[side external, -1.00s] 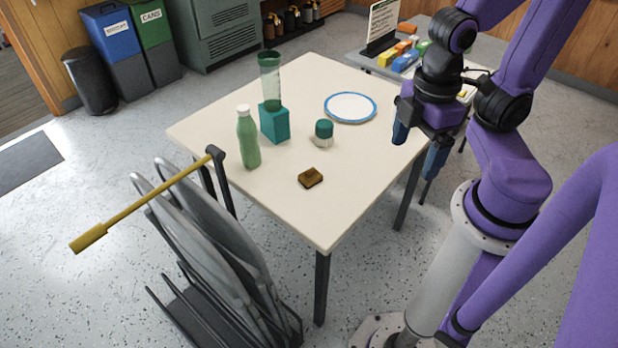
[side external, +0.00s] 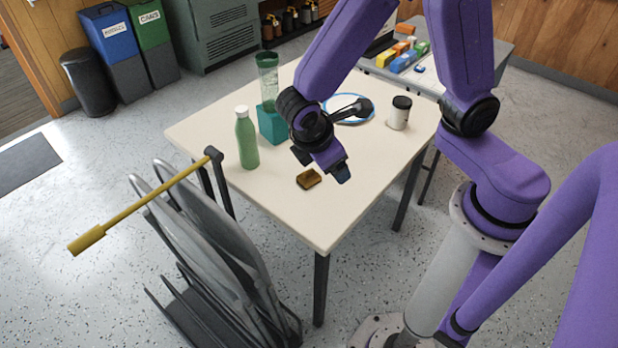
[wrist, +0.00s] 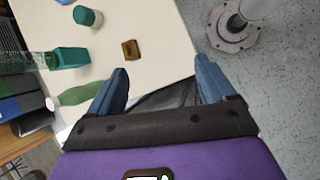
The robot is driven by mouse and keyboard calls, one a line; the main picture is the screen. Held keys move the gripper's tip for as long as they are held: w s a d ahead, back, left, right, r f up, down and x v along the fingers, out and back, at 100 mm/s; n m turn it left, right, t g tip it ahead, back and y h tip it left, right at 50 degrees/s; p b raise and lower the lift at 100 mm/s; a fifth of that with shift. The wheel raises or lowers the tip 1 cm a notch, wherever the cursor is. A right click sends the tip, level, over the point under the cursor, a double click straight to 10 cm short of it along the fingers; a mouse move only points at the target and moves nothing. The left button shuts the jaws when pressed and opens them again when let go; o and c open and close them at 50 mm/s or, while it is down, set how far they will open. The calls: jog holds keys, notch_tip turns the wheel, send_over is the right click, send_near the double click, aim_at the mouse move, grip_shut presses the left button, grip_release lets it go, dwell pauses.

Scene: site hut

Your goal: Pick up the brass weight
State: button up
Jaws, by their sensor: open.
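A green bottle (side external: 246,140), teal box (side external: 271,125) and clear green tumbler (side external: 267,82) stand left. A teal-lidded jar (wrist: 88,16) is hidden from the side. A dark-lidded white jar (side external: 399,113) stands right; the blue-rimmed plate (side external: 366,104) is behind my arm. The table's front is clear.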

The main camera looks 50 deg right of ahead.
jog(key=w+a+f+n+h, duration=0.2)
jog(key=w+a+f+h, duration=0.1)
jog(key=w+f, duration=0.35)
jog(key=n+t+h, duration=0.2)
jog(key=h, duration=0.1)
send_near(314, 171)
jog(key=x, duration=0.9)
jog(key=shift+s+f, duration=0.1)
jog(key=shift+f, duration=0.15)
jog(key=c, duration=1.3)
jog(key=shift+c, duration=0.5)
jog(key=shift+r, duration=0.2)
